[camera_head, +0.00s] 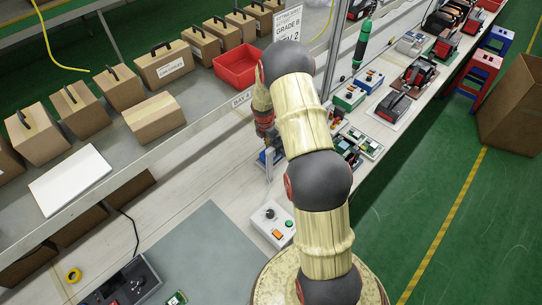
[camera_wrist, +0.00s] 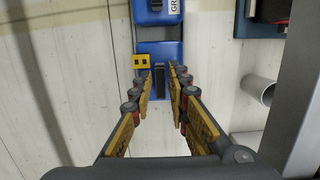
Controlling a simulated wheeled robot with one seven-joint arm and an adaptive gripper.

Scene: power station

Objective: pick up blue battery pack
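The blue battery pack (camera_wrist: 158,48) is at the top centre of the wrist view, with a dark slot and a yellow connector on its near part. In the head view, a blue piece (camera_head: 271,156) shows low beside my arm on the bench, and my arm hides most of the gripper.
A grey post (camera_wrist: 298,120) and a white pipe end (camera_wrist: 258,88) stand at the right in the wrist view. A control box (camera_head: 272,222) with buttons, a red bin (camera_head: 238,67) and several cardboard boxes are around the bench. A grey mat (camera_head: 205,250) lies in front.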

